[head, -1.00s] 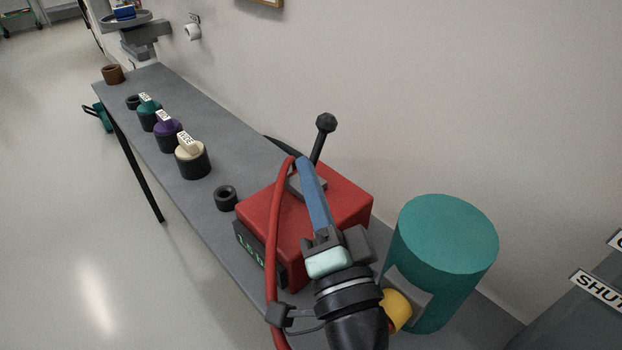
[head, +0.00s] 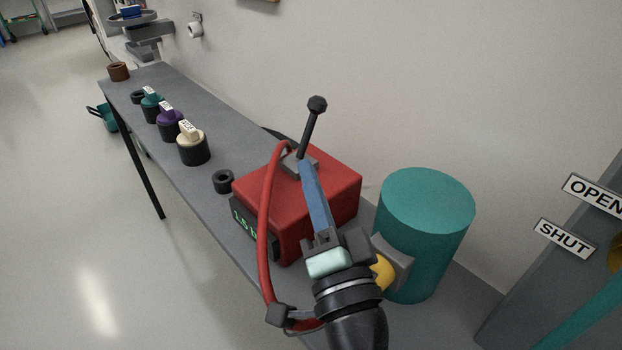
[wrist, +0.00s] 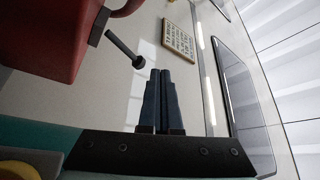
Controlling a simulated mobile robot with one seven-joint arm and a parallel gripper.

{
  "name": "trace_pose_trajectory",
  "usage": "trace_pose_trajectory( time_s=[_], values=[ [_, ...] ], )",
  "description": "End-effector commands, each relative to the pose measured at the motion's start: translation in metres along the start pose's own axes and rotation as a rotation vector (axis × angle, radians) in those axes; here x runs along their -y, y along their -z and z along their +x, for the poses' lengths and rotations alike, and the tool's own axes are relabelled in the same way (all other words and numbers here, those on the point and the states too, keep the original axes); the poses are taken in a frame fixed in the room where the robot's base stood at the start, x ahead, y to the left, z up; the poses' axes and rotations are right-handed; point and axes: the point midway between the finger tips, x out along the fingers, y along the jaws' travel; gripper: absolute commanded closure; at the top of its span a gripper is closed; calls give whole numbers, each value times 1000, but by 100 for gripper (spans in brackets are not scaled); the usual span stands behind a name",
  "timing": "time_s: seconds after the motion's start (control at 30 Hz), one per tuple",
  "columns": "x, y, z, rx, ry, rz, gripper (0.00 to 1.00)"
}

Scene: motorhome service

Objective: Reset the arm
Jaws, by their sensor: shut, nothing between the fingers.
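My gripper (head: 304,166) shows in the head view as a long blue pair of fingers pointing away from the dark wrist. It overlaps the red box (head: 336,178) in the picture; I cannot tell the gap between them. In the wrist view the fingers (wrist: 159,73) lie side by side, shut, with nothing between them. A black lever with a round knob (head: 317,104) stands up behind the fingertips. It also shows to the left of the fingers in the wrist view (wrist: 125,49).
The grey bench (head: 205,108) carries capped pots with a cream (head: 190,138), a purple (head: 169,118) and a teal top (head: 151,102). A teal cylinder (head: 428,235) stands right of the red box. A panel with OPEN (head: 597,193) and SHUT (head: 564,239) labels is at the right. Floor at left is clear.

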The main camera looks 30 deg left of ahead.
Motion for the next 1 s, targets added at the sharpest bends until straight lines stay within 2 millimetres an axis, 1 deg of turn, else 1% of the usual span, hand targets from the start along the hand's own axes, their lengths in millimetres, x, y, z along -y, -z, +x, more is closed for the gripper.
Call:
trace_pose_trajectory(
  time_s=[0.33,0.43,0.47,0.5,0.57,0.6,0.67,0.7,0.77,0.8,0.87,0.9,0.97,1.0],
  values=[
    [1,2,0,-3,0,-11,100],
    [10,14,4,-21,-5,-89,100],
    [14,20,6,-32,-8,-132,100],
    [22,31,9,-53,-15,-203,100],
    [38,53,13,-98,-29,-341,100],
    [52,70,14,-137,-42,-446,100],
    [75,97,15,-208,-65,-605,100],
    [91,115,13,-260,-84,-707,100],
    [118,142,7,-345,-114,-852,100],
    [136,158,2,-404,-134,-941,100],
    [164,180,-8,-497,-168,-1063,100],
    [182,193,-17,-560,-191,-1138,100],
    [210,210,-32,-656,-230,-1239,100],
    [228,221,-43,-722,-256,-1300,100]
  ],
)
